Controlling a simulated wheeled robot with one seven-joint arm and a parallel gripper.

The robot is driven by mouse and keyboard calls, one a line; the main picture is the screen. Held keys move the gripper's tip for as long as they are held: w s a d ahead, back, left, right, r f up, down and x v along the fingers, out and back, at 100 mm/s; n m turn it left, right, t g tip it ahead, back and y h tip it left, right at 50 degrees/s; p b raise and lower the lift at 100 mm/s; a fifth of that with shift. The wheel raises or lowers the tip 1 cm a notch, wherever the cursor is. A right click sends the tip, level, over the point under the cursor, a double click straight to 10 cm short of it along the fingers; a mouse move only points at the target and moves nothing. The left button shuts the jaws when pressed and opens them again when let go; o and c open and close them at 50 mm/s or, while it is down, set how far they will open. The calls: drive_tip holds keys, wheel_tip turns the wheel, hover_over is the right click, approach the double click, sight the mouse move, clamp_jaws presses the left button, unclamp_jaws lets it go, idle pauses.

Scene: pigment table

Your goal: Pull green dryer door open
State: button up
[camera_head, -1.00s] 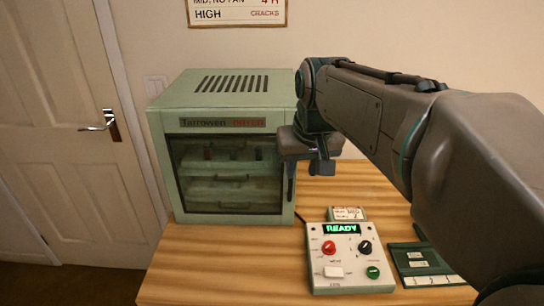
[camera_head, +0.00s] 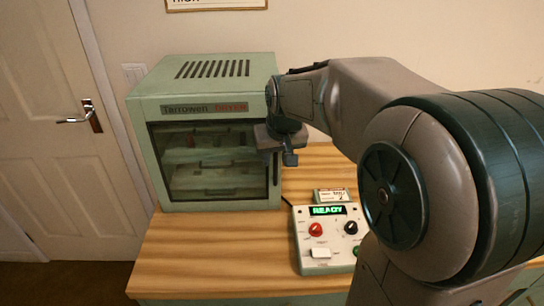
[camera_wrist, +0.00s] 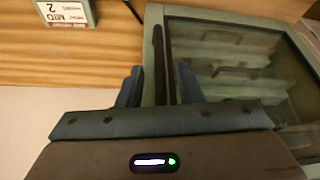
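The green dryer (camera_head: 205,108) stands at the back left of the table, its glass door (camera_head: 205,168) shut. Trays show through the glass. The door's dark upright handle (camera_head: 276,170) is on its right edge. My gripper (camera_head: 290,158) is at the dryer's front right, by the upper part of the handle. In the wrist view the handle (camera_wrist: 158,62) runs between my two open fingers (camera_wrist: 159,80), with a gap on each side. The palm hides the handle's near end, and I cannot tell how deep it sits between the fingers.
A white control box (camera_head: 322,240) with a lit READY display stands right of the dryer. A small labelled box (camera_head: 333,195) is behind it and shows in the wrist view too. The wooden table (camera_head: 200,250) is bare in front of the dryer.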

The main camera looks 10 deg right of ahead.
drive_tip(key=shift+x, duration=0.95)
drive_tip(key=shift+c, duration=0.3)
clamp_jaws()
drive_tip(key=shift+s, duration=0.15)
